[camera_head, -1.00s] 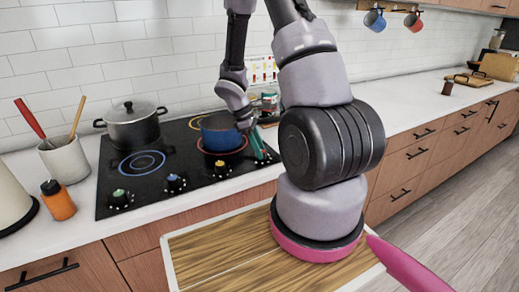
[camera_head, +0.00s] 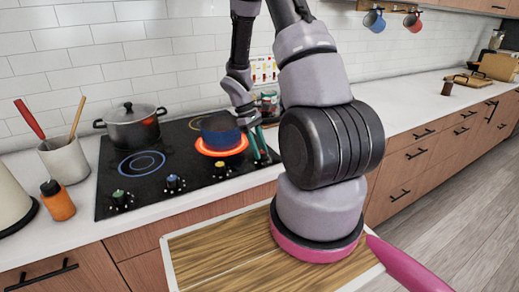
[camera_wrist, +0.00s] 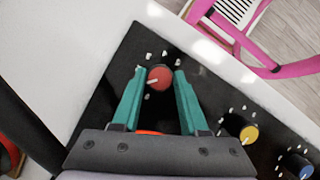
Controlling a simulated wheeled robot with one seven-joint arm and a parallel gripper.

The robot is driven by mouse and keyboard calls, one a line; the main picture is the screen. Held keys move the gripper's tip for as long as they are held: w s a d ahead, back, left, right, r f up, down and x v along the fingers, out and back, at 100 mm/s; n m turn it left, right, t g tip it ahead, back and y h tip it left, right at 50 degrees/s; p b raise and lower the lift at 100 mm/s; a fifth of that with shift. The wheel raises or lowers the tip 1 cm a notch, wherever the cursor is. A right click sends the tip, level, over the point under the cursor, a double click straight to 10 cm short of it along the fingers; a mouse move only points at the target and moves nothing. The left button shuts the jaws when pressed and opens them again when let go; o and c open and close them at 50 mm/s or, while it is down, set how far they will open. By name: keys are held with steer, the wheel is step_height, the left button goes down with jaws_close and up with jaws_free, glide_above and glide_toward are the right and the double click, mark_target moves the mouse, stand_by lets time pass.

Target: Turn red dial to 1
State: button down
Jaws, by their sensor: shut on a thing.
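The red dial (camera_wrist: 160,77) sits at the corner of the black stovetop in the wrist view. My gripper (camera_wrist: 159,71) has its teal fingers on both sides of the dial, shut on it. The dial's white pointer line points to the lower left in that view. White marks ring the dial, too small to read. In the head view my gripper (camera_head: 261,146) is at the stovetop's front right, and its fingers and my arm hide the red dial. The burner ring (camera_head: 222,152) under the blue pot (camera_head: 220,131) glows bright orange.
The yellow dial (camera_head: 220,169), blue dial (camera_head: 174,182) and green dial (camera_head: 120,197) line the stovetop's front edge. A lidded grey pot (camera_head: 132,127) stands at the back left. An orange bottle (camera_head: 58,202) and utensil crock (camera_head: 64,160) stand left of the stovetop (camera_head: 148,196).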

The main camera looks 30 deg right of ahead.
steer(key=shift+c, duration=2.2)
jaws_free()
steer(key=v, duration=1)
steer(key=shift+r, duration=0.4)
steer(key=shift+w+a, duration=0.1)
steer(key=s+a+r+m+t+y, duration=0.1)
steer(key=s+a+r+m+t, duration=0.1)
steer(key=r, duration=0.6)
steer(key=s+a+r+m+t+y, duration=0.1)
steer(key=s+a+r+m+t, duration=0.15)
steer(key=r, duration=0.55)
steer(key=s+a+r+m+t+y, duration=0.1)
steer(key=s+a+r+m+t, duration=0.1)
steer(key=s+r, duration=0.3)
steer(key=s+a+r+m+t+y, duration=0.1)
steer(key=s+a+r+m+t, duration=0.1)
steer(key=s+r, duration=0.4)
steer(key=s+m+t, duration=0.1)
steer(key=t, duration=0.1)
steer(key=shift+a+t, duration=0.15)
steer(key=shift+t, duration=0.2)
